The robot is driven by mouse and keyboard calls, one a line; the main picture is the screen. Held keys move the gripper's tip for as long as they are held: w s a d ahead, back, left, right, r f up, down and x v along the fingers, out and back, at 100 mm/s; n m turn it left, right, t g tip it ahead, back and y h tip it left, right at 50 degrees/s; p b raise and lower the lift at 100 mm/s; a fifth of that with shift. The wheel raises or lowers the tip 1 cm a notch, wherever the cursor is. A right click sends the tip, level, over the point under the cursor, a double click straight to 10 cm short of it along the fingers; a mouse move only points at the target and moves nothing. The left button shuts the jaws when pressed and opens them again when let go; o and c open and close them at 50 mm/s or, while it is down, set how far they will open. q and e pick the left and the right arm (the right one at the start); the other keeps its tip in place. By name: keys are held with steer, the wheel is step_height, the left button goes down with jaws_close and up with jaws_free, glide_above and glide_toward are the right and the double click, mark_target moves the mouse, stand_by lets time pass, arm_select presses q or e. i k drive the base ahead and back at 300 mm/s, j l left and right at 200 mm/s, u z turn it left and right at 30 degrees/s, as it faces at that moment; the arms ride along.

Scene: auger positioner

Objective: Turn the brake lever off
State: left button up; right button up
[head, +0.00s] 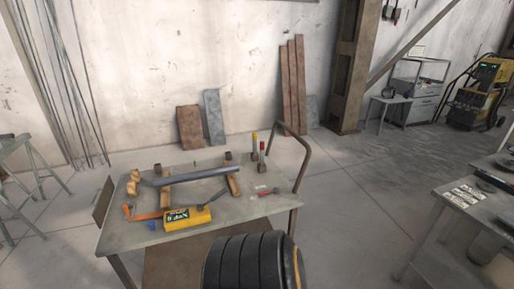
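I cannot pick out a brake lever with certainty in the head view. A black ribbed round body (244,262) with a brownish-yellow right edge rises at the bottom centre, cut off by the frame; I cannot tell what it belongs to. A yellow box-like item (187,218) with dark lettering lies near the front of a grey cart, with a thin dark rod beside it. An orange long-handled item (148,215) lies to its left. Neither of my grippers shows in this view.
The grey cart (250,207) has a bent-tube handle (303,157) at right and carries a grey pipe (196,174) on wooden supports. A metal table (450,215) stands at right. A yellow-black machine (475,97) stands far right. Floor between cart and right table is clear.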

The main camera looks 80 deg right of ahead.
mark_target(275, 191)
steer(key=z, duration=2.9)
